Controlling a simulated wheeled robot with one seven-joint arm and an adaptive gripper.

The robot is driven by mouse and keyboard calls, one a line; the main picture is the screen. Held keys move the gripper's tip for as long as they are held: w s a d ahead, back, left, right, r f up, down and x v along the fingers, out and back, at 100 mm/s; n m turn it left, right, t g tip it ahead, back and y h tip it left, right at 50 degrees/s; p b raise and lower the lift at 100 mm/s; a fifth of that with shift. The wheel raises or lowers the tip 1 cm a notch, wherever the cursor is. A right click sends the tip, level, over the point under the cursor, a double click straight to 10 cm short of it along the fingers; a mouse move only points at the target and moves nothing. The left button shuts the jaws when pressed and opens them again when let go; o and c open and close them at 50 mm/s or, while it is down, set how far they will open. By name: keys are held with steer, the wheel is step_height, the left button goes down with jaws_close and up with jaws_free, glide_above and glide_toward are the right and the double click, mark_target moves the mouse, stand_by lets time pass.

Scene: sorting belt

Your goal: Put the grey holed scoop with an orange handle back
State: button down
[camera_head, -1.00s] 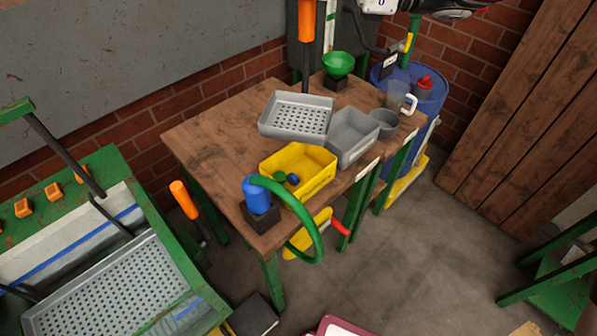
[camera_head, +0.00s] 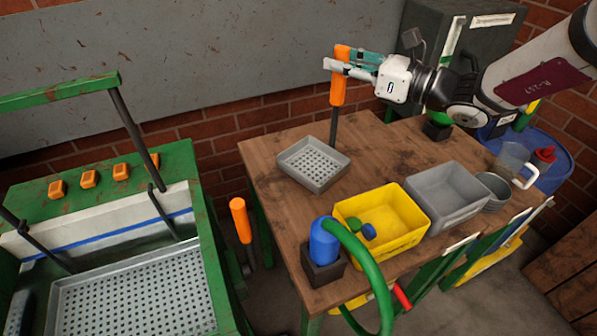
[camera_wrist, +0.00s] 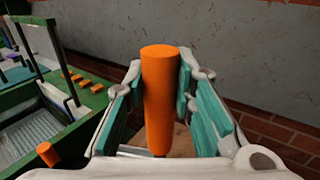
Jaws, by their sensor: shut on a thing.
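The grey holed scoop (camera_head: 314,164) is over the back left part of the wooden table. I cannot tell whether it touches the top. Its dark rod rises at its back right to the upright orange handle (camera_head: 338,92). My gripper (camera_head: 338,68) is shut around the upper part of that handle. In the wrist view the orange handle (camera_wrist: 160,100) stands between the two teal-padded fingers. The scoop's pan is hidden in the wrist view.
A yellow bin (camera_head: 418,243) holding small blue and green pieces and a grey bin (camera_head: 447,205) stand right of the scoop. A blue bottle with a green hose (camera_head: 323,243) is at the front. The green machine (camera_head: 170,180) stands left. Bare table (camera_head: 275,150) surrounds the scoop.

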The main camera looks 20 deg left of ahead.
mark_target(339, 107)
steer(key=f, duration=0.5)
steer(key=shift+s+a+f, duration=0.1)
steer(key=shift+a+f, duration=0.15)
steer(key=shift+d+f, duration=0.1)
steer(key=shift+f, duration=2.1)
steer(key=c, duration=1.3)
jaws_free()
steer(key=shift+c, duration=0.2)
steer(key=shift+d, duration=0.35)
steer(key=s+d, duration=0.1)
steer(key=d, duration=1)
steer(key=shift+s+b, duration=0.3)
steer(key=shift+s, duration=0.05)
